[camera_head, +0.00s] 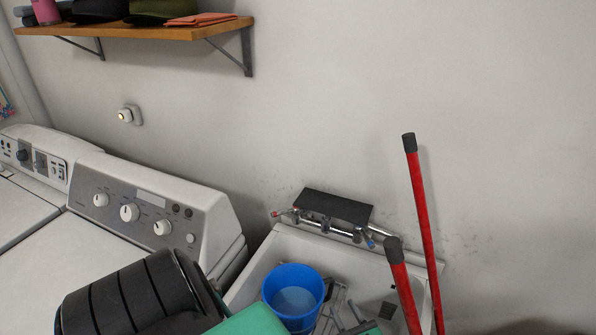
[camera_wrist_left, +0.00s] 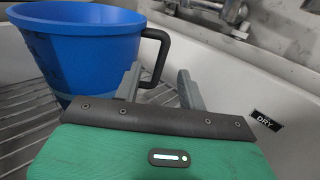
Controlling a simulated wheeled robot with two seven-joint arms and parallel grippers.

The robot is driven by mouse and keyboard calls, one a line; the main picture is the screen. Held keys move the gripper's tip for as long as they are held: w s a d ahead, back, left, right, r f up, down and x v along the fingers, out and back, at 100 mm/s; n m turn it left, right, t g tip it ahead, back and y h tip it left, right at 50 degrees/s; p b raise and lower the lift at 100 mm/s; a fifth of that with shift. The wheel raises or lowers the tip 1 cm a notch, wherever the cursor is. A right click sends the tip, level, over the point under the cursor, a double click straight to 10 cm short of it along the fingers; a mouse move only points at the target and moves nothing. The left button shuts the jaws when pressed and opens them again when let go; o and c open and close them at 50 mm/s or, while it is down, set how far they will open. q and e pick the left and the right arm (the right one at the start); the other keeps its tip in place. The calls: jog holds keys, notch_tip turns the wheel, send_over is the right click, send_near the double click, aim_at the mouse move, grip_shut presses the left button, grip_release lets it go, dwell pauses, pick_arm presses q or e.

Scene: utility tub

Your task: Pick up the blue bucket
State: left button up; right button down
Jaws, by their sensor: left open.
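The blue bucket (camera_head: 293,288) stands in the white utility tub (camera_head: 262,262) below the taps. In the left wrist view the bucket (camera_wrist_left: 80,45) fills the upper left, with its dark handle (camera_wrist_left: 160,52) on its right side. My left gripper (camera_head: 344,310) is to the right of the bucket in the head view. In the left wrist view its two grey fingers (camera_wrist_left: 160,84) are apart, and the lower part of the handle shows between them. I cannot tell whether they touch it. My right gripper is not in view.
Taps (camera_head: 328,228) are on the tub's back edge. Two red poles (camera_head: 424,220) lean at the tub's right side. A washing machine (camera_head: 140,210) stands to the left. A wooden shelf (camera_head: 150,30) is on the wall above.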

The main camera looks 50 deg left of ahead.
aim_at(333, 286)
pick_arm(q)
jog(key=b+x, duration=0.1)
jog(key=x, duration=0.1)
jog(key=b+x, duration=0.1)
jog(key=x, duration=0.2)
jog(key=b+x, duration=0.1)
jog(key=x, duration=0.1)
jog(key=shift+w+a, duration=0.15)
jog(key=shift+w, duration=0.25)
grip_shut()
dwell(0.9)
